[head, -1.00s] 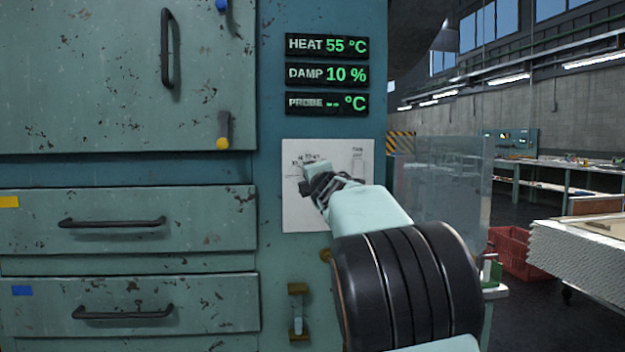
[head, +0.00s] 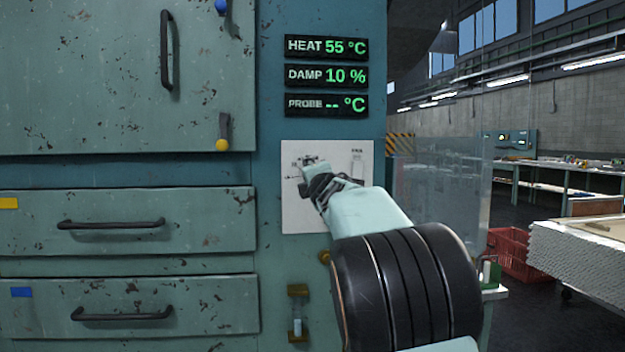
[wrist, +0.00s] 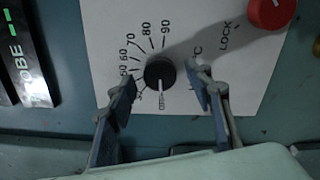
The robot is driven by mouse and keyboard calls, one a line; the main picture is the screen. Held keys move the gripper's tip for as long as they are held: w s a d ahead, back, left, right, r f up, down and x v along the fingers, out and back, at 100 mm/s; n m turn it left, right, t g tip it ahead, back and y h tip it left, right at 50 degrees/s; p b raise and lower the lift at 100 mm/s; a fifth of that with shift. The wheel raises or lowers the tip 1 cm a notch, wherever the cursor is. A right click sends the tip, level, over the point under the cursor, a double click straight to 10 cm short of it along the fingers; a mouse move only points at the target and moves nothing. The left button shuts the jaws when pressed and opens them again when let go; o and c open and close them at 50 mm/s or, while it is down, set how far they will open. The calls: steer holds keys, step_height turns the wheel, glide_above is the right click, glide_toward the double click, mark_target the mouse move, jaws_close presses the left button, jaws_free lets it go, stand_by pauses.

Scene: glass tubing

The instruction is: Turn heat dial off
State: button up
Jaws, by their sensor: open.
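The heat dial (wrist: 160,73) is a small round black knob on a white panel (wrist: 115,20), ringed by number marks, in the wrist view. A pale pointer shows at its lower edge, pointing down in that view; the mark it meets is too small to read. My gripper (wrist: 163,86) is open, one finger on each side of the dial, with gaps to the knob visible. In the head view my gripper (head: 318,182) is at the white panel and hides the dial. The heat display (head: 327,46) reads 55 °C.
A red knob (wrist: 268,12) sits by the LOCK label on the same panel. The damp display (head: 327,76) reads 10 %, and the probe display (head: 327,104) shows dashes. Drawer handles (head: 110,224) stick out at left. A clear pane (head: 445,190) stands right of my arm.

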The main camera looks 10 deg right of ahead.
steer(key=shift+s, duration=0.1)
steer(key=s, duration=1.1)
steer(key=shift+s, duration=0.35)
